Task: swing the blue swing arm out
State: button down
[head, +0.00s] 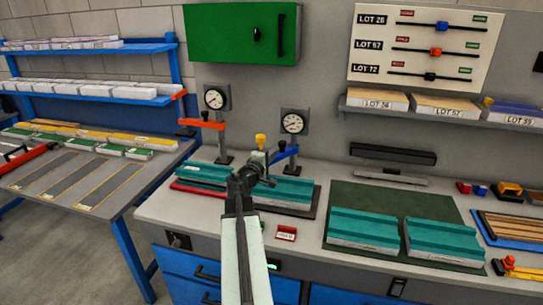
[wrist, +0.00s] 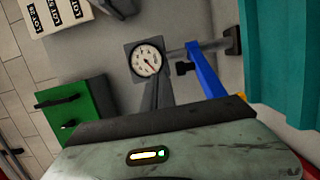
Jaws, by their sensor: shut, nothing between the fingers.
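The blue swing arm (head: 285,154) is on the post under the right-hand dial gauge (head: 292,122), pointing down and left towards my gripper. In the wrist view the blue swing arm (wrist: 206,70) runs slanting beside the gauge (wrist: 147,57), with a small orange-yellow bit at its lower end. My gripper (head: 262,168) is shut and empty at the lower left end of the blue arm, in front of the teal panels. Whether it touches the arm cannot be told. A yellow knob (head: 260,140) shows just above my gripper. My gripper's own body hides part of the arm's lower end.
An orange swing arm (head: 202,123) stands to the left under another gauge (head: 214,97). Teal panels (head: 285,190) lie on the bench below. A green cabinet (head: 230,32) hangs above. More teal panels (head: 362,230) lie on a green mat at the right.

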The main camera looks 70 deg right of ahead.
jog(key=shift+w+a, duration=0.1)
jog(key=shift+w, duration=0.15)
dwell(0.6)
